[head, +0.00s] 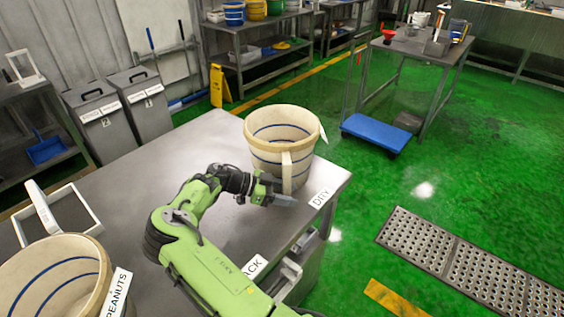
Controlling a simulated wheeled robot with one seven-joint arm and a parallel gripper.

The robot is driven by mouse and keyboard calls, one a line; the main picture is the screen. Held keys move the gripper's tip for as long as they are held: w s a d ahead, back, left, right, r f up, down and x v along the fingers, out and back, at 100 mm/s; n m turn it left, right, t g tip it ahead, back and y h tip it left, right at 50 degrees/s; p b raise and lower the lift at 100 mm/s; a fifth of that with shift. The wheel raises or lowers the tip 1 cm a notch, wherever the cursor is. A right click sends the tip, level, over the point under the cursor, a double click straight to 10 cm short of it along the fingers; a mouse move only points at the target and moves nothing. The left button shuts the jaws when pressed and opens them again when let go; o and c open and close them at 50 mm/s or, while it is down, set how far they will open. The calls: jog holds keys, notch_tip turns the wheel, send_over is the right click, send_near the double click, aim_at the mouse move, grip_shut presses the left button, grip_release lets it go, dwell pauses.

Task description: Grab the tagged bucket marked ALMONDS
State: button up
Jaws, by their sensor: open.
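A cream bucket (264,133) with blue stripes stands upright near the far right corner of the steel table (130,190). A pale upright handle (286,172) is on its near side. A white tag (323,131) sticks out at its right rim, edge-on, so I cannot read its wording. A second striped bucket (45,285) at the lower left is cut off by the frame and has a tag reading PEANUTS (117,294). No ALMONDS wording is legible. My gripper (284,198) is open and low beside the far bucket's handle; I cannot tell whether they touch.
A DRY label (321,198) lies at the table's right edge, with another label ending in "ACK" (255,265) nearer. A white frame (60,212) lies at left. Grey bins (103,118) stand behind. A blue platform (376,133) is on the green floor.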

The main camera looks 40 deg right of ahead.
jog(key=shift+x, duration=1)
jog(key=shift+w, duration=0.1)
grip_shut()
jog(key=shift+r, duration=0.15)
dwell(0.4)
